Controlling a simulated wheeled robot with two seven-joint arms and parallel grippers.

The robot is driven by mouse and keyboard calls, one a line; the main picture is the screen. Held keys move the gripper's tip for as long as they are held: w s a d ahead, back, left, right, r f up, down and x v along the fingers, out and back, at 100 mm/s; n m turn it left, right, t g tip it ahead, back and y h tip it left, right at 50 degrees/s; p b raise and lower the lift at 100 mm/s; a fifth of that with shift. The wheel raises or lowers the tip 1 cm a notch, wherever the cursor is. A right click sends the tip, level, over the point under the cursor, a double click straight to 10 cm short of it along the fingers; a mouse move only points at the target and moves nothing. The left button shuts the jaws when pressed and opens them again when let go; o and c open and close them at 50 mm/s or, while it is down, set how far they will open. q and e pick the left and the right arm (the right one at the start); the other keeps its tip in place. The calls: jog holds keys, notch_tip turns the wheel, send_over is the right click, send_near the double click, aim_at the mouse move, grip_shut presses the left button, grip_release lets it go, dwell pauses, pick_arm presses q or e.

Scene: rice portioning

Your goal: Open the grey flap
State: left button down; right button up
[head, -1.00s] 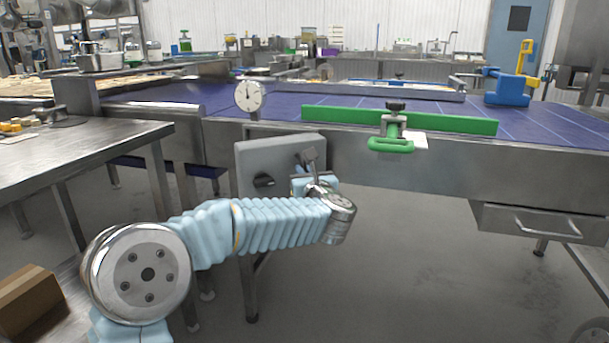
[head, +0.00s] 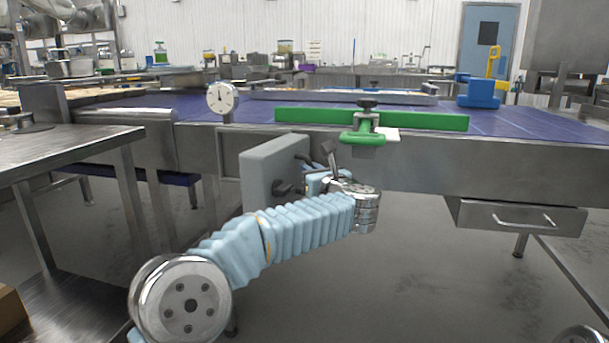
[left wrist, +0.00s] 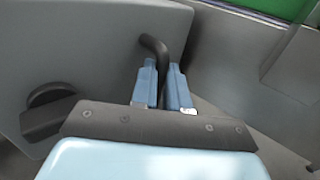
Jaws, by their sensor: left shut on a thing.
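The grey flap (head: 257,178) is a thick grey panel below the front edge of the blue conveyor, left of centre in the head view. It stands at an angle to the conveyor's side. It also shows in the left wrist view (left wrist: 75,45), with a dark knob (left wrist: 48,108) on its face. A black bent handle (left wrist: 155,46) rises between the fingers of my left gripper (left wrist: 162,82), which is shut on it. In the head view my left gripper (head: 318,182) is at the flap's right side, partly hidden by my wrist. My right gripper is out of view.
The blue conveyor (head: 420,145) runs along the back, with a green bar (head: 420,121), a green clamp (head: 362,138) and a round dial (head: 222,98). A steel table (head: 60,150) stands left. A drawer (head: 520,218) hangs at right. The floor below the conveyor is clear.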

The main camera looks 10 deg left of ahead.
pick_arm(q)
jog(key=shift+d, duration=0.15)
jog(key=c, duration=1.1)
grip_release()
jog(key=shift+c, duration=0.2)
jog(key=b+v, duration=0.1)
jog(key=v, duration=1.2)
jog(key=shift+s+d, duration=0.25)
